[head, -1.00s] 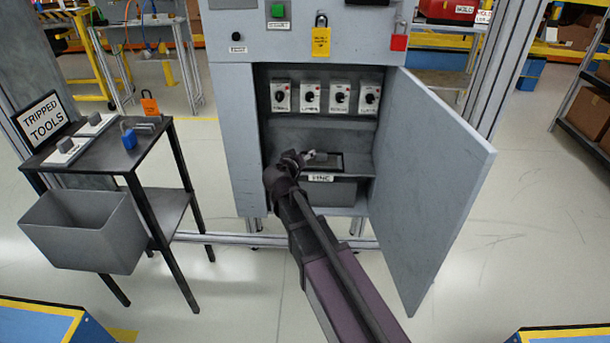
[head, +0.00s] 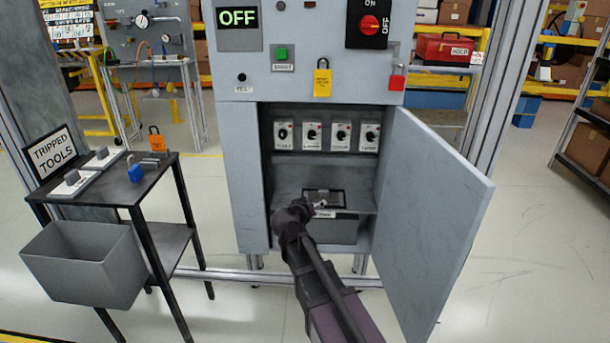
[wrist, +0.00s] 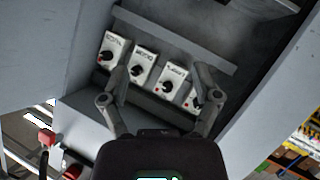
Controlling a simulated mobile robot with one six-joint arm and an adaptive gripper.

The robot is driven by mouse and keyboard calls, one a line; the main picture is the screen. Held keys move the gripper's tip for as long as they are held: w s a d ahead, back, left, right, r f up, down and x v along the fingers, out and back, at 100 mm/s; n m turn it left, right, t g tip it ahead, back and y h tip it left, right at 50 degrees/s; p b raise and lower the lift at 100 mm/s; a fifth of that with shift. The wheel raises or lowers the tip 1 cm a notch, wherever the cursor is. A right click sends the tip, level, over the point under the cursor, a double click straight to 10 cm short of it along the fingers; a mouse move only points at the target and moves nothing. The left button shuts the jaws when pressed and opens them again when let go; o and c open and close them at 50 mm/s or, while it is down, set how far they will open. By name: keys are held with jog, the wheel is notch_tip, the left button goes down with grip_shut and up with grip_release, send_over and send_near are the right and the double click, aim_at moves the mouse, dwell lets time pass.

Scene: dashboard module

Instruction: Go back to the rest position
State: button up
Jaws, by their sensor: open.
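My gripper (head: 318,204) is in front of the open grey cabinet (head: 235,150), at the height of its lower shelf. In the wrist view my gripper (wrist: 162,80) has its two fingers spread with nothing between them. Several white switch modules with black knobs (head: 312,136) stand in a row at the back of the cabinet. In the wrist view they show beyond the fingers (wrist: 140,66), and the right finger partly covers the rightmost one.
The cabinet door (head: 435,220) stands open to the right of my arm. A black table (head: 110,190) with a "TRIPPED TOOLS" sign (head: 50,150), a blue padlock (head: 135,170) and a grey bin (head: 85,262) is at the left. Above the cabinet, a display (head: 238,18) reads OFF.

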jog(key=s+d+f+m+g+y, duration=0.1)
jog(key=s+d+f+m+g, duration=0.1)
jog(key=s+d+f+g, duration=0.7)
jog(key=s+d+f+n+g+y, duration=0.25)
jog(key=s+y, duration=0.25)
jog(key=s, duration=0.9)
notch_tip(320, 180, up, 32)
jog(key=p, duration=3.2)
jog(key=shift+s+a+r+m+p, duration=0.15)
jog(key=shift+a+r+m+p, duration=0.1)
jog(key=shift+m+p, duration=0.15)
jog(key=shift+d+f+g, duration=0.1)
jog(key=shift+g, duration=0.15)
